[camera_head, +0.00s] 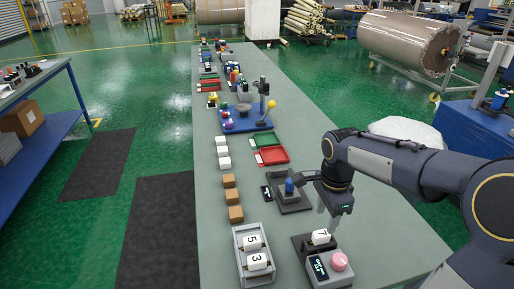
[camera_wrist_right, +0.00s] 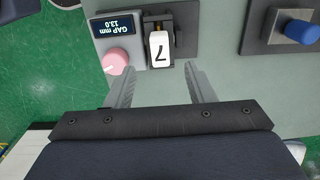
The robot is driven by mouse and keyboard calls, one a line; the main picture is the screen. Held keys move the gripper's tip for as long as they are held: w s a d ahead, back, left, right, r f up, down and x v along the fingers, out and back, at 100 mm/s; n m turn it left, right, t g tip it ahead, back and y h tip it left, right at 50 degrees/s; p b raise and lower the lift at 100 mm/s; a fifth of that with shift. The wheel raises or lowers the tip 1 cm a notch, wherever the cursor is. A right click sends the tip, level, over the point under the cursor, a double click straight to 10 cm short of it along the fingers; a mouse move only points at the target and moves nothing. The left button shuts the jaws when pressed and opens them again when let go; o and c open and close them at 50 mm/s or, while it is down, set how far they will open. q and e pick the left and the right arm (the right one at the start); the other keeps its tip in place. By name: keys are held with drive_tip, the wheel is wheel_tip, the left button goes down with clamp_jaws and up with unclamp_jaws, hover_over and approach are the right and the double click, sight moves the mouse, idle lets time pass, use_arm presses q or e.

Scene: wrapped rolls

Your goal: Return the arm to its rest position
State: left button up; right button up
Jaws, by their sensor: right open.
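My right arm reaches in from the right over the long grey-green table. My right gripper (camera_head: 328,214) is open and empty, pointing down just above a small device. That roll (camera_head: 320,238) sits in the dark slot of the device (camera_head: 326,267), which has a pink knob and a display reading GAP mm 13.0. My left gripper is not in view.
A grey tray (camera_head: 240,273) holds white rolls marked 5 and 3. A stand with a blue piece (camera_head: 289,187) is close to my right wrist. Brown blocks (camera_head: 232,197), white blocks (camera_head: 222,152) and red and green trays (camera_head: 273,156) lie farther along. The table's middle has free room.

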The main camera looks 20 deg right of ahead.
drive_tip(key=shift+s+a+r+n, duration=0.15)
drive_tip(key=shift+s+a+n, duration=0.1)
drive_tip(key=shift+s+n, duration=0.05)
drive_tip(key=s+a+r+n+t+y, duration=0.1)
drive_tip(key=s+a+n+t+y, duration=0.4)
drive_tip(key=s+a+n, duration=0.9)
drive_tip(key=m+g+h+b, duration=0.5)
drive_tip(key=m+b, duration=0.2)
drive_tip(key=m, duration=0.7)
hover_over(322, 233)
drive_tip(key=shift+s+a+f, duration=0.2)
drive_tip(key=shift+a+f, duration=0.1)
drive_tip(key=shift+f, duration=0.45)
drive_tip(key=shift+w+d+f+m, duration=0.15)
drive_tip(key=shift+f+m, duration=0.05)
drive_tip(key=shift+m, duration=0.1)
wheel_tip(322, 233, down, 7)
drive_tip(key=shift+d+f, duration=0.15)
clamp_jaws()
